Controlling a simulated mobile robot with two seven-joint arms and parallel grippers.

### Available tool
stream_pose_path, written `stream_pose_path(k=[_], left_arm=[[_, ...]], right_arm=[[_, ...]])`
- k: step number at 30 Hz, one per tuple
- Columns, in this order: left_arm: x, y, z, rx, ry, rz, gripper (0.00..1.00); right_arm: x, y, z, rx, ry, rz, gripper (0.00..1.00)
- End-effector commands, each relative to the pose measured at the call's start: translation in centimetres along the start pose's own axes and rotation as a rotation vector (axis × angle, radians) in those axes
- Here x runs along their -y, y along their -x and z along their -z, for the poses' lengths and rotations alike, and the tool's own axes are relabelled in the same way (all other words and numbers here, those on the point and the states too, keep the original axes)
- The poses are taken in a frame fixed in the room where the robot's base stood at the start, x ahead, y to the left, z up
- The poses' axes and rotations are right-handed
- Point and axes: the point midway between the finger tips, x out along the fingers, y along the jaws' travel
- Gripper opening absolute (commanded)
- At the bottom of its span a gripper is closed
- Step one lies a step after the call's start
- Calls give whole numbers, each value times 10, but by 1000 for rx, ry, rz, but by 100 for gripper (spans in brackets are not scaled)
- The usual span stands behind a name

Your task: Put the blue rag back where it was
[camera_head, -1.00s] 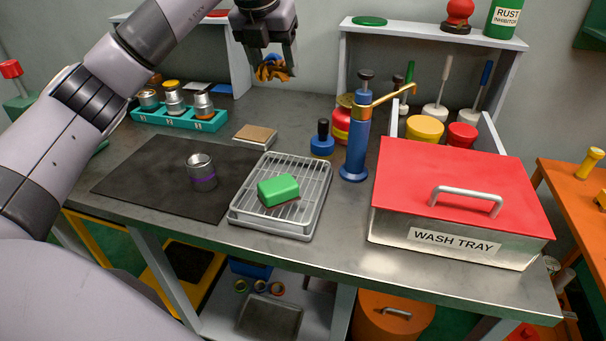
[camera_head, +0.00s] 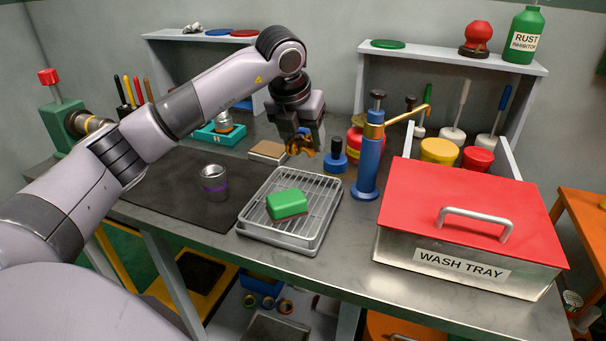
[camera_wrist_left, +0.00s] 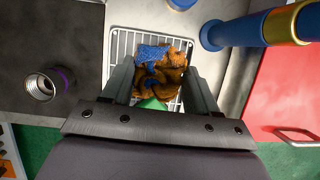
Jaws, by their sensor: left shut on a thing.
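The blue rag (camera_head: 299,145) is crumpled, with large orange-brown stained patches and some blue showing. My left gripper (camera_head: 301,143) is shut on it and holds it in the air, behind the wire rack as the head view shows it. In the left wrist view the rag (camera_wrist_left: 157,72) sits between the two fingers (camera_wrist_left: 157,85), over the wire rack tray. My right gripper is not in view.
A green block (camera_head: 287,203) lies on the wire rack tray (camera_head: 318,223). A metal cup (camera_head: 213,184) stands on the dark mat (camera_head: 172,193). A blue pump (camera_head: 370,155) and the red-lidded wash tray (camera_head: 475,268) stand to the right.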

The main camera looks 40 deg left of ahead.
Motion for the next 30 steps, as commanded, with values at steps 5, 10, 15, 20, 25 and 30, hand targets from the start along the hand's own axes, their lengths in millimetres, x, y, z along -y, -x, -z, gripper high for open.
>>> stream_pose_path(k=[5, 10, 15, 20, 25, 30], left_arm=[[-2, -32, 14, -1, 0, -1, 35], [-2, -42, 17, 1, 0, -1, 35], [-3, -62, 26, -3, 0, -2, 35], [-3, -80, 33, 0, 2, -1, 35], [-3, -80, 33, 1, 2, -1, 35], [-3, -84, 34, 1, 1, -1, 35]], right_arm=[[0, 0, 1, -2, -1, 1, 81], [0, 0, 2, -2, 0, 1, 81], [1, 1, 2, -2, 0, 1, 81], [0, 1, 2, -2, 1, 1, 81], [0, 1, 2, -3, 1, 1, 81], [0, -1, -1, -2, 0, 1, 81]])
